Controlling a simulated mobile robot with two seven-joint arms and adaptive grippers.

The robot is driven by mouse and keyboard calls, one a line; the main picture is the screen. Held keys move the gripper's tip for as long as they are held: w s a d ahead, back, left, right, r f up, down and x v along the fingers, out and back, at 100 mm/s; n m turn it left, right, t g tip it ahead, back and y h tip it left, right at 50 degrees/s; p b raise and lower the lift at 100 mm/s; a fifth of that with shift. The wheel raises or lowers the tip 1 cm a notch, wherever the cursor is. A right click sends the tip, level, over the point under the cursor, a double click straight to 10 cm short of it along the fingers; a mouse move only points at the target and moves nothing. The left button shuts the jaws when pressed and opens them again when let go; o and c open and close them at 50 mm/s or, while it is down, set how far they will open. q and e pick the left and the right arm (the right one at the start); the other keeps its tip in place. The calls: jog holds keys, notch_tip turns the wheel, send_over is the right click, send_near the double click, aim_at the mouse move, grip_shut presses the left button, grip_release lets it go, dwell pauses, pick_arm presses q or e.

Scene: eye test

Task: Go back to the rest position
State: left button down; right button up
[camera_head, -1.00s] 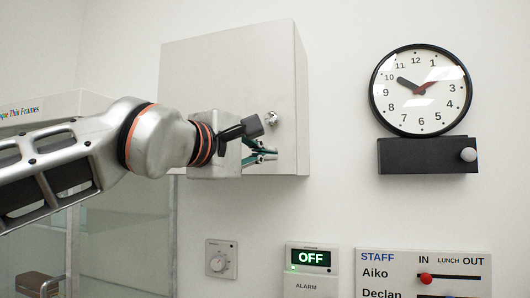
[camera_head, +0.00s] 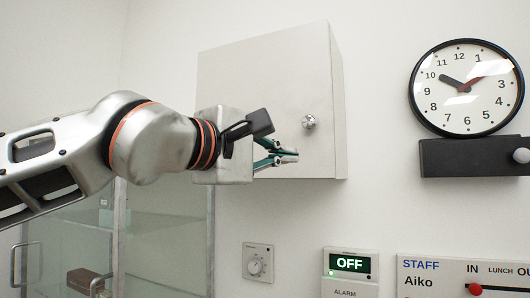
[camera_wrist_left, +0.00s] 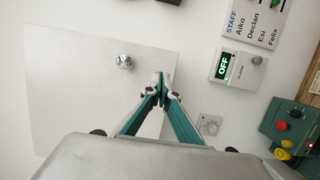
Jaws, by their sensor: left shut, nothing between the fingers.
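My left gripper (camera_head: 291,156) is shut and empty, its green-sided fingers together. In the head view it shows in front of the lower part of a white wall cabinet (camera_head: 265,75), below and left of the cabinet's round silver knob (camera_head: 309,122). In the left wrist view the closed fingertips (camera_wrist_left: 162,82) point up the picture, right of the knob (camera_wrist_left: 124,62) and near the edge of the cabinet face (camera_wrist_left: 75,95). I cannot tell the gap to the cabinet, but the fingers appear clear of the knob. My right gripper is in neither view.
A clock (camera_head: 466,88) hangs above a black box (camera_head: 465,157) at right. Below are a dial (camera_head: 257,262), an alarm panel (camera_head: 350,264) reading OFF and a staff board (camera_head: 430,268). A glass-doored case (camera_head: 165,235) stands at left. A green button box (camera_wrist_left: 290,128) is at wrist-view right.

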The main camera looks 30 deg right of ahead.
pick_arm(q)
jog(key=v, duration=0.6)
jog(key=w+a+f+m+t+y, duration=0.2)
jog(key=w+a+f+m+t, duration=0.5)
jog(key=f, duration=0.8)
jog(key=w+a+f+m+t+y, duration=0.15)
jog(key=w+a+f+m, duration=0.35)
jog(key=a+f+m, duration=0.7)
jog(key=w+a+f+m+t+y, duration=0.1)
jog(key=w+a+f+m+t, duration=0.5)
jog(key=f, duration=1.1)
jog(key=s+a+f+n+g+y, duration=0.1)
jog(key=s+a+f+n+y, duration=0.25)
jog(key=f, duration=0.45)
jog(key=s+a+f+n+g+y, duration=0.15)
jog(key=a+f+n, duration=0.25)
jog(key=f, duration=0.4)
jog(key=s+a+f+n+g+y, duration=0.1)
jog(key=s+a+f+n+y, duration=0.25)
jog(key=f, duration=0.45)
jog(key=s+a+f+n+g, duration=0.2)
jog(key=s+a+f+n, duration=0.1)
jog(key=s+f, duration=0.6)
jog(key=s+a+f+n+g+y, duration=0.1)
jog(key=s+a+f+n+g, duration=0.2)
jog(key=s+a+f, duration=0.3)
jog(key=s+f, duration=0.3)
